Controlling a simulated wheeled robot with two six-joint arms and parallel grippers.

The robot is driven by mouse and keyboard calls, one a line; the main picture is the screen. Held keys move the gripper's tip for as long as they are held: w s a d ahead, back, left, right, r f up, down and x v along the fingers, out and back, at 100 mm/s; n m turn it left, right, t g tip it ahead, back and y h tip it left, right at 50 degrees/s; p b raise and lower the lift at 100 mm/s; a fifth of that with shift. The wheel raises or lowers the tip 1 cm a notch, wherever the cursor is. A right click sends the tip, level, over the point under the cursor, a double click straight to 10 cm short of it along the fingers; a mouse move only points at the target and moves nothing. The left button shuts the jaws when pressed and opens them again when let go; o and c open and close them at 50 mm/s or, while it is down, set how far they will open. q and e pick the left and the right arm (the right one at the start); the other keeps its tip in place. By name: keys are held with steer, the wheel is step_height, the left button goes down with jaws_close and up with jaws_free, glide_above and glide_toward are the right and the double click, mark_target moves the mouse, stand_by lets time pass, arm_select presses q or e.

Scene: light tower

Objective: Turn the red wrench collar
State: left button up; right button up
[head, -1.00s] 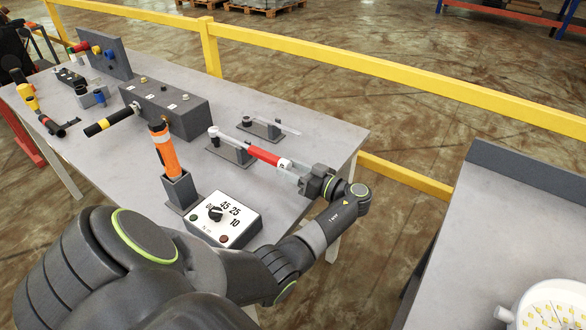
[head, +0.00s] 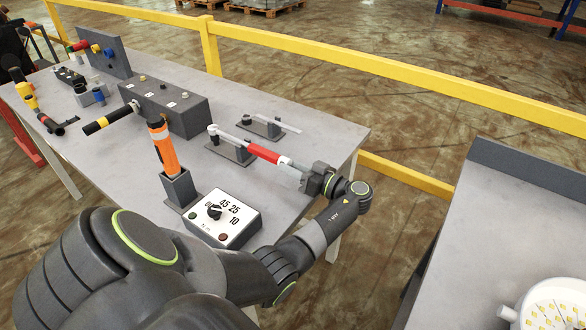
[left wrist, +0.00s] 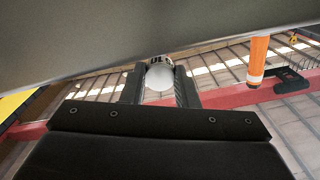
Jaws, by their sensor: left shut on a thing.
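The torque wrench has a silver shaft and a red collar (head: 265,153) with a white band (head: 284,161) at its right end. Its far end sits at a dark stand (head: 232,150) on the table. My left gripper (head: 304,178) is shut on the clear or silvery handle end, to the right of the red collar. In the left wrist view, a round pale end (left wrist: 160,77) shows between the two dark fingers. The collar itself is not clear in that view. My right gripper is not in view.
A white dial box (head: 231,225) and an orange tool upright in a dark holder (head: 178,190) stand in front of the wrench. A second small stand (head: 262,128) is behind it. A grey block (head: 172,108) lies left. A yellow rail (head: 400,75) runs behind the table (head: 310,135).

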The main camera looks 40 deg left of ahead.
arm_select(q)
steer(key=o, duration=1)
steer(key=shift+d+f, duration=0.1)
steer(key=shift+d, duration=0.4)
steer(key=w+d+b, duration=0.2)
steer(key=d+b, duration=0.4)
steer(key=d, duration=1)
steer(key=shift+d, duration=0.2)
